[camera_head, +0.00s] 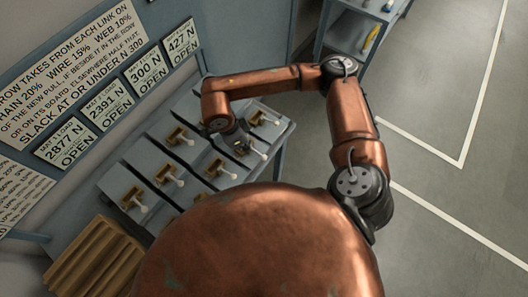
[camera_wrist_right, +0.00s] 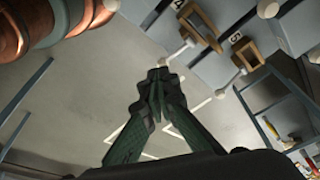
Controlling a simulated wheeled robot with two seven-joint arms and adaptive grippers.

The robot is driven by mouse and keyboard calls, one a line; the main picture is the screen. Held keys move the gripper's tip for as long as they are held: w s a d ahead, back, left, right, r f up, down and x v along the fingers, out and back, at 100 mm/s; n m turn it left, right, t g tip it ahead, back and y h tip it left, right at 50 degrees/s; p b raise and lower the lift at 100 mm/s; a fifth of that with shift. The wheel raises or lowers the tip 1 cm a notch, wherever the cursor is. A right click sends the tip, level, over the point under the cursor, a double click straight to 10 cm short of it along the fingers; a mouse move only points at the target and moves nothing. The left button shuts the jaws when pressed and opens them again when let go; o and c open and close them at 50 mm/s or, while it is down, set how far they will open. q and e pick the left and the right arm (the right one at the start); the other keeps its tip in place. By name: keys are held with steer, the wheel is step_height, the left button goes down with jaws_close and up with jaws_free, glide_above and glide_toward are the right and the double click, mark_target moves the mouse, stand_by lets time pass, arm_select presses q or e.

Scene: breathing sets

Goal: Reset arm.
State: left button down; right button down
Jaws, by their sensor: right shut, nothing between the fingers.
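My right arm (camera_head: 347,110) is copper-coloured and reaches over the grey bench in the head view. Its right gripper (camera_head: 244,147) hangs over the far part of the bench, among the levers. In the wrist view the dark green fingers of the right gripper (camera_wrist_right: 158,76) meet at the tips and hold nothing. A white-knobbed lever (camera_wrist_right: 178,52) shows just beyond the tips; I cannot tell whether they touch. My left gripper is not in view.
Grey blocks with brass brackets and white-knobbed levers (camera_head: 178,137) stand in rows on the bench (camera_head: 262,166). Load signs (camera_head: 104,105) reading OPEN hang on the wall behind. A slatted wooden crate (camera_head: 92,262) is at lower left. A shelf (camera_head: 352,32) stands at the top; floor on the right is clear.

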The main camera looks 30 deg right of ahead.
steer(key=shift+v, duration=0.85)
